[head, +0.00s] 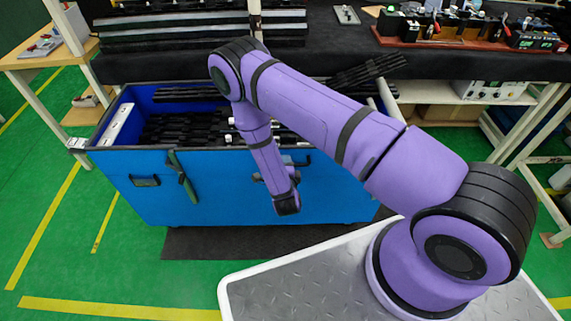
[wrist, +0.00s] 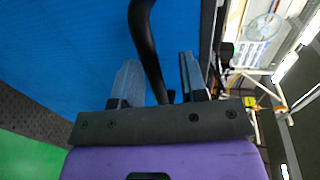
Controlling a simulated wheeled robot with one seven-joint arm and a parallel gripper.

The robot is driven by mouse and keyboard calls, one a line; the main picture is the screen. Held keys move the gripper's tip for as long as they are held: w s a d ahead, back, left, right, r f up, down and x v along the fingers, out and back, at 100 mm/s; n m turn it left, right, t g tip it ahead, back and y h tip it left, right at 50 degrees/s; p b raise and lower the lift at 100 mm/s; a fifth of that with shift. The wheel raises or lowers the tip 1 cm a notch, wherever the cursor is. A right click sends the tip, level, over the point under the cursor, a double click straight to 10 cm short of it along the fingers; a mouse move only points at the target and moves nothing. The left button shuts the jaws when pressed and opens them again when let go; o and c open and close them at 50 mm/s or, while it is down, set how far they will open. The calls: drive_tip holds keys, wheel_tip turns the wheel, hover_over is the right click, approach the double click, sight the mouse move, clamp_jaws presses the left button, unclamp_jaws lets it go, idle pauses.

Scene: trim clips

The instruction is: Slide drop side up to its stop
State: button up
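The drop side (head: 225,198) is the blue front wall of a large bin. In the head view it stands upright with its top edge near the rim. It has a black handle (head: 145,181) at left and another black handle (head: 304,161) at right, partly behind my arm. In the wrist view the blue panel (wrist: 75,45) fills the upper left, and a curved black handle (wrist: 148,45) runs between the two fingers of my gripper (wrist: 158,82). The fingers are apart, with visible gaps to the handle.
The bin (head: 99,135) holds many black trim parts (head: 190,128). A dark green strap (head: 181,178) hangs over its front. A black-covered bench (head: 330,50) stands behind, and a wooden side table (head: 40,58) is at left. Open green floor lies at front left.

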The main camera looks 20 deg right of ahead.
drive_tip(key=v, duration=1)
